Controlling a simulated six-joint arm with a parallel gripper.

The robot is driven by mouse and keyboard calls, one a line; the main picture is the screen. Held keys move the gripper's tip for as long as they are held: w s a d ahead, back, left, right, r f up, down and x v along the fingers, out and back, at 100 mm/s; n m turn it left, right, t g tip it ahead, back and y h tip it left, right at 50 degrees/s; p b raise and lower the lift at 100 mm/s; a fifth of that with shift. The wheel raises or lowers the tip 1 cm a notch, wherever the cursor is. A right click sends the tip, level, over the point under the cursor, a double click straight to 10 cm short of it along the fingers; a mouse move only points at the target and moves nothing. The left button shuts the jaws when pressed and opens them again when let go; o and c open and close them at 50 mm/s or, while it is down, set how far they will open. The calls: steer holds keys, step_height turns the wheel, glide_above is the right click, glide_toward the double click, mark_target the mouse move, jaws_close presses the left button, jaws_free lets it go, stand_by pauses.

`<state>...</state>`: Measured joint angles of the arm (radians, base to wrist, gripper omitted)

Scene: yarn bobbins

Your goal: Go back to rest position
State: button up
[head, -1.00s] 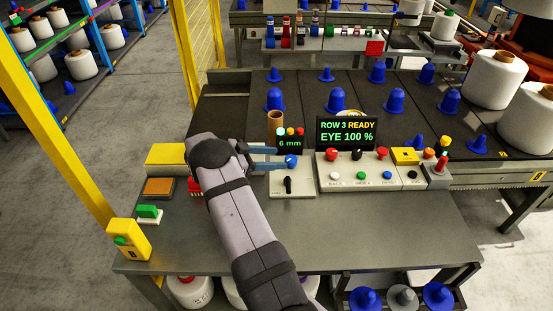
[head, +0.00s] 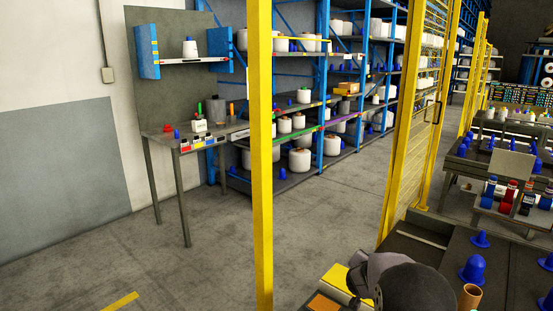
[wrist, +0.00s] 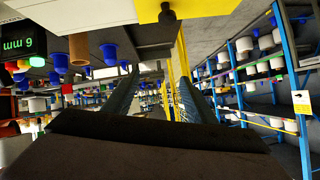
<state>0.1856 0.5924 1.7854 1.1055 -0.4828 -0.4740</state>
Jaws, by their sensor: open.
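My gripper (wrist: 160,78) shows in the wrist view with its two fingers apart and nothing between them. The wrist view is upside down. Beyond the fingers are yellow fencing and racks of bobbins. In the head view only a grey and black part of my arm shows at the bottom right, over the workbench edge. The fingers are hidden or out of frame there.
A yellow post (head: 260,150) stands close in front, and yellow fencing (head: 412,130) is right of it. A yellow block (head: 335,281) and a brown tube (head: 470,297) are beside my arm. A side table (head: 160,138) stands at left. Open floor lies between.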

steer(key=s+a+n+g+y+p, duration=0.1)
steer(key=s+a+n+y, duration=0.4)
steer(key=a, duration=0.5)
steer(key=s+a+n+g+y+p, duration=0.1)
steer(key=s+a+n+y, duration=0.15)
steer(key=s+a, duration=0.6)
steer(key=s+a+n+g+p, duration=0.1)
steer(key=s+n+g, duration=0.1)
steer(key=s, duration=1)
steer(key=s+a+f+n+g+p, duration=0.1)
steer(key=s+g, duration=0.4)
steer(key=s, duration=0.6)
steer(key=shift+s+a+f+n, duration=0.25)
steer(key=shift+s+a+n, duration=0.15)
steer(key=shift+a, duration=0.2)
steer(key=shift+w, duration=0.1)
step_height(320, 180, down, 17)
steer(key=b, duration=1.6)
steer(key=shift+r, duration=0.2)
